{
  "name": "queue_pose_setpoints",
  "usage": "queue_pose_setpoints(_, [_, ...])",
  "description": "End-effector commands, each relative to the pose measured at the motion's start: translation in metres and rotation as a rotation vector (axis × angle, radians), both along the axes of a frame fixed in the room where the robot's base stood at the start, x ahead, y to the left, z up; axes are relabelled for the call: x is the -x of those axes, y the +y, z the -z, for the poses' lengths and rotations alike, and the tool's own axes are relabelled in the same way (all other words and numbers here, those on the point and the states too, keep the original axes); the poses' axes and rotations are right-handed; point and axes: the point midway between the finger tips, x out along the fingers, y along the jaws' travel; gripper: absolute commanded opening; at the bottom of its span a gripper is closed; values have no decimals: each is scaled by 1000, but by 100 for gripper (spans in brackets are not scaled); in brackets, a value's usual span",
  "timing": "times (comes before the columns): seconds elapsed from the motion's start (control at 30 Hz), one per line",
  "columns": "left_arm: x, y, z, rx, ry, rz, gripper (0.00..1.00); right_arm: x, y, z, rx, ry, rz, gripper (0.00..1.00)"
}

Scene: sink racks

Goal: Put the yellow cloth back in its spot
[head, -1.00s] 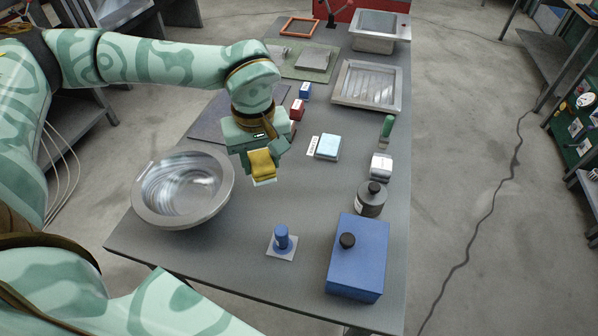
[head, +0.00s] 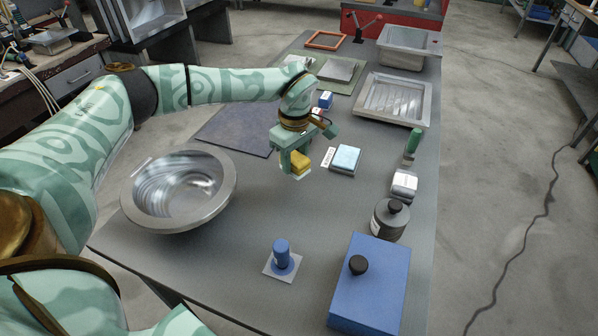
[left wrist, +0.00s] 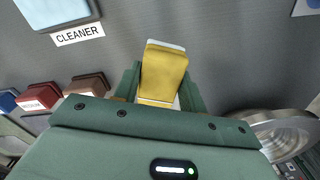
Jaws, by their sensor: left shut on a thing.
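My left gripper (head: 297,172) is shut on the yellow cloth (head: 301,160) and holds it above the grey table, just left of a light-blue block (head: 345,159). In the left wrist view the cloth (left wrist: 163,72) is a folded yellow piece with white at its edges, between the green fingers. A spot for the cloth is not clearly seen; a white label reading CLEANER (left wrist: 78,34) lies beside the light-blue block (left wrist: 52,10). My right gripper is not in view.
A round metal bowl (head: 225,190) stands at the left and a blue box (head: 375,285) at the front right. Dark jar (head: 388,222), green-topped item (head: 413,143) and metal tray (head: 393,100) line the right side. Red and brown blocks (left wrist: 88,85) show in the wrist view.

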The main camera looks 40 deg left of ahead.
Motion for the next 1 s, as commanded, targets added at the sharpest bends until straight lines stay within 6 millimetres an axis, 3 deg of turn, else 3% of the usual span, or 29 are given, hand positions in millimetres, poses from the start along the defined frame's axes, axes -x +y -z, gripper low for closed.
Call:
queue_pose_setpoints(0.13, [-10,-1,15,0,2,-1,23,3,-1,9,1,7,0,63])
queue_pose_setpoints(0.3, [-8,-1,43,0,3,1,23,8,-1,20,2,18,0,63])
queue_pose_setpoints(0.67, [-8,-1,43,-1,-1,1,23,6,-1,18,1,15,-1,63])
queue_pose_setpoints(0.7, [-8,-1,42,-1,-1,1,52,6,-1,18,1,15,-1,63])
queue_pose_setpoints(0.73, [-8,-1,42,-1,-1,1,61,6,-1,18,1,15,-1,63])
queue_pose_setpoints(1.0, [-8,-1,42,0,-1,0,63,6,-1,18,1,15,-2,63])
